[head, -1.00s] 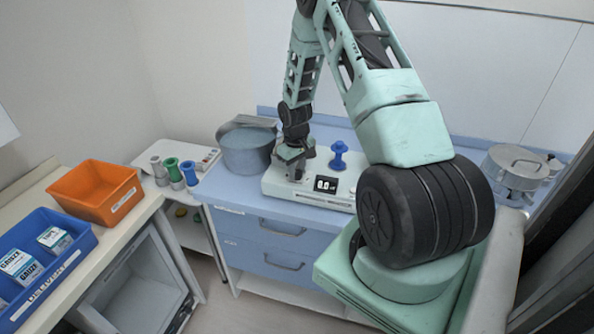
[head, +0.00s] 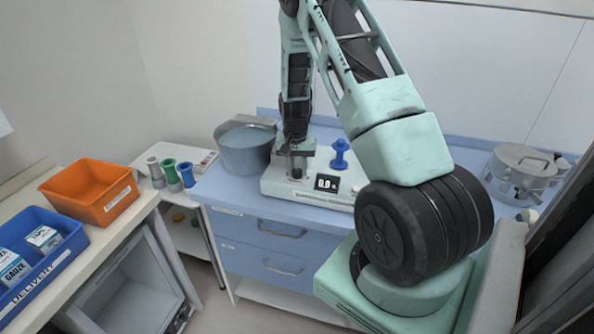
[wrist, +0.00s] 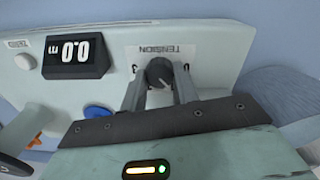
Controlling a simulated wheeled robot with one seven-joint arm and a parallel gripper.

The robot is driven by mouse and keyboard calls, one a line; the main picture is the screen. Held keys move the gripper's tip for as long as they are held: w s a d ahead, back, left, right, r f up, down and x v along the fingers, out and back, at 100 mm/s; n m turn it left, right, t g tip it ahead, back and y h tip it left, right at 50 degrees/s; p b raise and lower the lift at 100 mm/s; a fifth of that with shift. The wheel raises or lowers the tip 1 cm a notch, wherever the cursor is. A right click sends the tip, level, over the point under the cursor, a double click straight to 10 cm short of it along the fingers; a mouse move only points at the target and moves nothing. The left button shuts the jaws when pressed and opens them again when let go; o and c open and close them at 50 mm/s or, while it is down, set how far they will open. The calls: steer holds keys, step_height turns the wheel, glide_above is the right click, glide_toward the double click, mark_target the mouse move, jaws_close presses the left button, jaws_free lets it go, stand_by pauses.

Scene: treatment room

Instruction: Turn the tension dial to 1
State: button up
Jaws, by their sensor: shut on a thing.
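The tension dial (wrist: 159,73) is a dark round knob under an upside-down TENSION label (wrist: 164,51) in the wrist view. My gripper (wrist: 160,88) has one finger on each side of it and is shut on it. The dial sits on a pale machine (head: 275,187), whose dark display (wrist: 75,50) reads 0.0. In the head view my gripper (head: 296,172) points down over the machine's left part and hides the dial. The dial's pointer direction cannot be told.
A blue spool-shaped piece (head: 340,156) stands by the display. A grey-blue pot (head: 246,153) is close on the left of my gripper. A lidded metal pot (head: 516,168) stands far right. Coloured pieces (head: 171,172), an orange bin (head: 90,190) and a blue bin (head: 70,232) are left.

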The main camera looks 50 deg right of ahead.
mark_target(295, 170)
steer(key=shift+m, duration=0.9)
steer(key=o, duration=1)
steer(key=r+b, duration=0.1)
steer(key=r, duration=0.4)
steer(key=r+b, duration=0.1)
steer(key=r, duration=0.5)
steer(key=r+b, duration=0.2)
steer(key=r, duration=0.4)
steer(key=shift+w+a+r, duration=0.1)
steer(key=shift+w+r, duration=0.15)
steer(key=shift+w, duration=0.05)
